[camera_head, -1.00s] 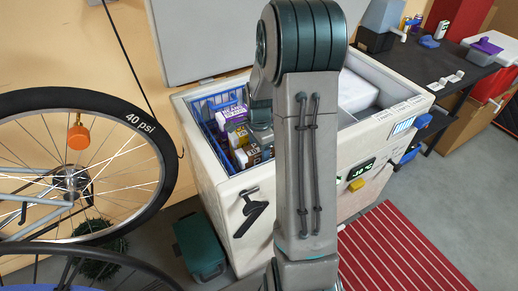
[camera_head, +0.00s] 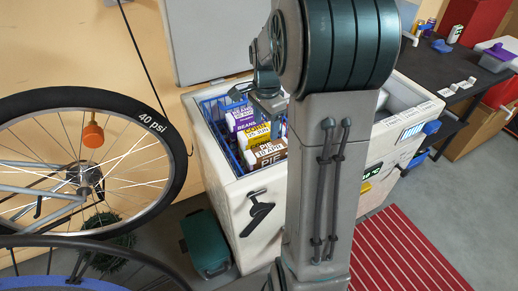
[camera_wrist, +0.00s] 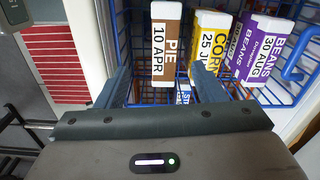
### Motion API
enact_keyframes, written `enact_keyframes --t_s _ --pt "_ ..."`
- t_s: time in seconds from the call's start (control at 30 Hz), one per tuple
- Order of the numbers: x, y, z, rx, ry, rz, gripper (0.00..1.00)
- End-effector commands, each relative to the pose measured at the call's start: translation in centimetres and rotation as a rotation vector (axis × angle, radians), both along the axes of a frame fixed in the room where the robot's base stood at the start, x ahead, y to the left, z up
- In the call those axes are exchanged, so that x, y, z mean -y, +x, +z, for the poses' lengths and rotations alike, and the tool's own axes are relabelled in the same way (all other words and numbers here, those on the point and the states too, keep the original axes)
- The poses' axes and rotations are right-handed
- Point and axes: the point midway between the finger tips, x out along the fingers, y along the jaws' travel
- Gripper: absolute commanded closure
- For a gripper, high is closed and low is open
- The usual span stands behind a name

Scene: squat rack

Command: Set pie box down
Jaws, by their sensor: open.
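The pie box (camera_head: 268,154), brown and white with "PIE 10 APR" on it, stands in the blue wire basket (camera_head: 219,139) inside the white chest freezer (camera_head: 232,205). It also shows in the wrist view (camera_wrist: 166,50), near the basket's side. My gripper (camera_head: 268,103) is above the boxes, partly hidden by my arm. In the wrist view my gripper (camera_wrist: 162,72) has its two fingers spread apart, with the pie box showing in the gap beyond them. I see no finger touching it.
A yellow corn box (camera_wrist: 212,42) and purple beans boxes (camera_wrist: 265,48) stand beside the pie box. The raised freezer lid (camera_head: 215,40) is behind. A bicycle wheel (camera_head: 170,165) is at left, a green bin (camera_head: 206,243) in front, and a dark table (camera_head: 455,75) at right.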

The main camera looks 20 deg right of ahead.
Motion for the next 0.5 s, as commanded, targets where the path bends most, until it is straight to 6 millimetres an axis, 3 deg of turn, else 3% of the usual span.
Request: enact_keyframes --t_s 0.23,0.5 --pt "-6.3 -6.4 3.5 0.061 -0.036 0.544 0.37" --pt "-11.2 -14.3 4.2 0.118 -0.088 1.153 0.37"
